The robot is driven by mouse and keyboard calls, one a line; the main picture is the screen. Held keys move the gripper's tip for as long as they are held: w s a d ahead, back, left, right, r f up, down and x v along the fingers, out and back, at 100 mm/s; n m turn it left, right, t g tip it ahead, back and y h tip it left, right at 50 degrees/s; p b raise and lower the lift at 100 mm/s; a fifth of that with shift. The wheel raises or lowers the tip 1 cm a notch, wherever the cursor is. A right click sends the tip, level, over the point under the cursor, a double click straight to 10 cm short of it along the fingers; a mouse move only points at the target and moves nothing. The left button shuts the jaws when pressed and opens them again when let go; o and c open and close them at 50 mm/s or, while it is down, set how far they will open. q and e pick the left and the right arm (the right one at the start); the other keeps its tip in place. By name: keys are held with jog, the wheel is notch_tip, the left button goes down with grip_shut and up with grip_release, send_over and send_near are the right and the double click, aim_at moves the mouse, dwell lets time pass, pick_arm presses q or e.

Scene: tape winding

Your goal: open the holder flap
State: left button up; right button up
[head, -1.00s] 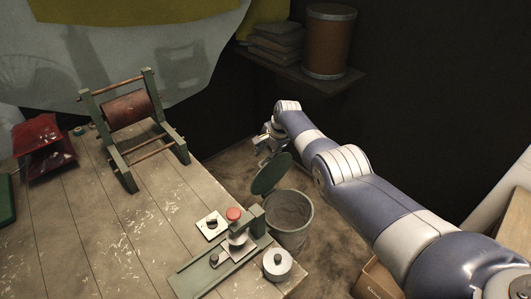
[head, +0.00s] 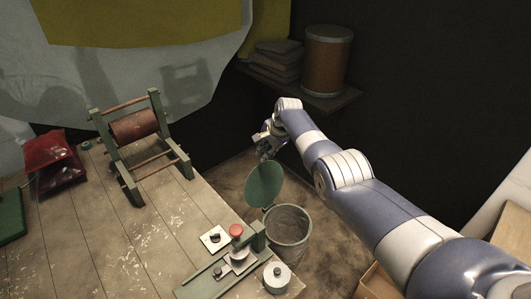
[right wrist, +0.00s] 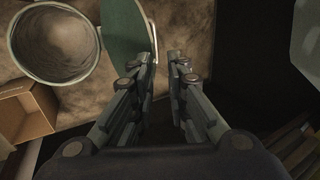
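A round green flap (head: 264,184) stands raised, steeply tilted, at the rim of a grey round bin (head: 290,228) beside the table's right edge. The bin's mouth is uncovered and its inside shows. The right wrist view also shows the flap (right wrist: 122,30) and the bin (right wrist: 55,42). My right gripper (head: 264,142) is beyond the flap, near its upper edge. In the right wrist view its fingers (right wrist: 163,58) are apart, with nothing seen held between them. The left finger overlaps the flap's edge; I cannot tell whether they touch. My left gripper is not in view.
The table (head: 140,235) holds a frame with a reddish roller (head: 135,124), a green-based device with a red knob (head: 236,231), a lidded metal pot (head: 277,277) and red bags (head: 55,160). A shelf (head: 335,101) bears a brown drum (head: 327,58). A cardboard box (right wrist: 25,115) stands near the bin.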

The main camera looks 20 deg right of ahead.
jog(key=shift+r, duration=0.75)
jog(key=shift+p, duration=0.3)
jog(key=shift+r, duration=0.1)
jog(key=v, duration=1.2)
